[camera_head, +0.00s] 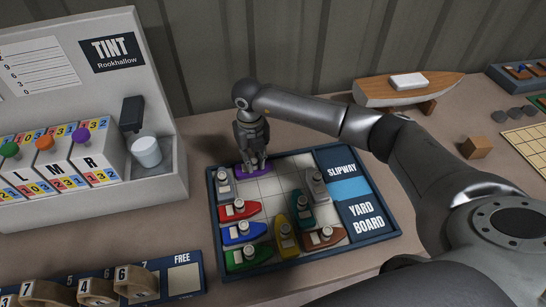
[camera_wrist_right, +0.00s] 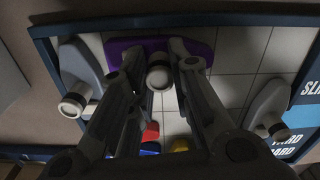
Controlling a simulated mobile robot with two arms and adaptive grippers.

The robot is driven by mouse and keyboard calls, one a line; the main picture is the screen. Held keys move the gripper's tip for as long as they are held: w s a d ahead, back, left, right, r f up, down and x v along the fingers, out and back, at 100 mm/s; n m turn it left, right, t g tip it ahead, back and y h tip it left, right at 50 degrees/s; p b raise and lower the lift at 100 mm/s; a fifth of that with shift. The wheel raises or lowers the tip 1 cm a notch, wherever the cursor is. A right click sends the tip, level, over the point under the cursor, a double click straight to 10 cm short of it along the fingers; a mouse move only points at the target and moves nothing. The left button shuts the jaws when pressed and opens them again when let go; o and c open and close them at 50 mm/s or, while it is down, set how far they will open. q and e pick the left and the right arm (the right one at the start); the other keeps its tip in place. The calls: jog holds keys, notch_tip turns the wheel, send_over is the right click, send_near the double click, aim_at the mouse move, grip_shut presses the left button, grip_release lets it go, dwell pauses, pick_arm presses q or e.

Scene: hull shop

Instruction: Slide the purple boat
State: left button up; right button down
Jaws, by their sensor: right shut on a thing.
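The purple boat (camera_head: 250,170) lies in the top row of the yard board (camera_head: 383,246), just right of a grey boat in the top left corner. It also shows in the right wrist view (camera_wrist_right: 122,50), where its pale round knob (camera_wrist_right: 159,76) stands between my fingers. My right gripper (camera_head: 253,160) reaches down over the boat from behind and is shut on the knob. My fingers hide part of the boat. The slipway (camera_head: 349,188) is a light blue strip at the board's right side. My left gripper is not in view.
Grey boats stand at the top left (camera_head: 223,187) and right (camera_head: 317,184). Red (camera_head: 238,212), blue, green, yellow, teal and brown boats fill lower cells. Cells right of the purple boat look empty. The tint machine (camera_head: 175,190) stands left; a wooden boat model (camera_head: 405,92) lies behind.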

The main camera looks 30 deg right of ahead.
aim_at(254, 159)
dwell(0.3)
jog(key=c, duration=1.3)
grip_release()
notch_tip(254, 159, up, 12)
jog(key=shift+r, duration=0.1)
